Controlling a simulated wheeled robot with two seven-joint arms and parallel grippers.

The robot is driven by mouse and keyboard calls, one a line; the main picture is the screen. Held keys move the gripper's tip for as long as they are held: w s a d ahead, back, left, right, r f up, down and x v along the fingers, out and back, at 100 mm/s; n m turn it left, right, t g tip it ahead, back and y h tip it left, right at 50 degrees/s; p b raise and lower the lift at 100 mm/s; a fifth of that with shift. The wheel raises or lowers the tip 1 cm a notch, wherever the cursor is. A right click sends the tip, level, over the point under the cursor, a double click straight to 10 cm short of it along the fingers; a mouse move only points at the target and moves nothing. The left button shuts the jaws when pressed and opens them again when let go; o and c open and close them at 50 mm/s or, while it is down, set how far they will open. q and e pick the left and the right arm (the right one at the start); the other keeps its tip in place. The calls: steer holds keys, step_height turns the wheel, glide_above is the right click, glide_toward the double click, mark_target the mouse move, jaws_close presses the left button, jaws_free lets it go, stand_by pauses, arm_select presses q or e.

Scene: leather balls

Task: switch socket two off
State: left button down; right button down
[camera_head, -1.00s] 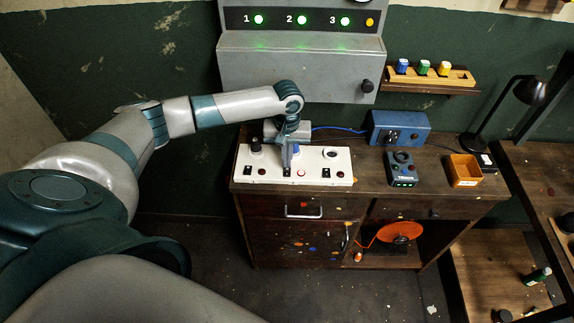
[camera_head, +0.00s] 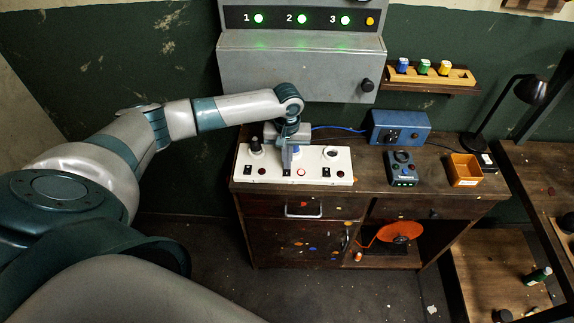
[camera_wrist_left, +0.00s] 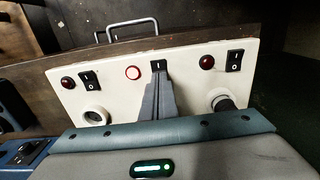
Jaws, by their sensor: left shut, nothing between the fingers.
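A white socket panel (camera_head: 318,163) lies on the cabinet top. It has three stations, each with a black rocker switch and a red lamp. The middle switch (camera_wrist_left: 158,65) shows just beyond my fingertips in the left wrist view. The lamp beside it (camera_wrist_left: 133,73) is brighter than the two outer lamps. My left gripper (camera_head: 286,166) is shut and empty, pointing down at the middle switch; it also shows in the left wrist view (camera_wrist_left: 157,76). I cannot tell whether the tips touch the switch. The middle socket is hidden behind the gripper. My right gripper is out of view.
A black plug (camera_head: 255,145) stands in the left socket; the right socket (camera_head: 331,153) is empty. Green lamps 1, 2, 3 (camera_head: 302,19) glow on the wall box. A blue box (camera_head: 400,127), a dark device (camera_head: 402,168) and an orange tray (camera_head: 465,170) stand to the right.

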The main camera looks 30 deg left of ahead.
arm_select(q)
steer(key=shift+s+f, duration=0.1)
step_height(320, 180, up, 3)
steer(key=p, duration=0.3)
steer(key=shift+f, duration=0.2)
steer(key=shift+r, duration=2.15)
